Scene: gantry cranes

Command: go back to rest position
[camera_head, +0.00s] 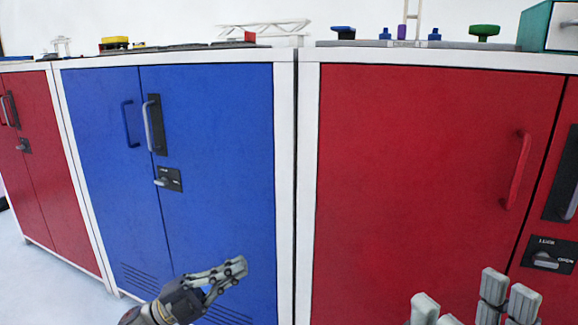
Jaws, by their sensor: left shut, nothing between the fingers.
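My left gripper (238,267) is in the lower left-middle of the head view, in front of the blue cabinet (215,150). Its fingers are together and hold nothing. My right gripper (465,295) shows only in part at the bottom right, in front of the red cabinet (420,170). Its grey fingertips stand apart, with a gap between them and nothing seen in it. The rest of the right gripper is cut off by the lower edge.
Another red cabinet (45,170) stands at the left. The cabinet doors are closed, with protruding handles (521,170). On top are a white crane model (265,28), a green knob-like piece (484,32) and a teal box (536,27). Pale floor (40,285) is clear at lower left.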

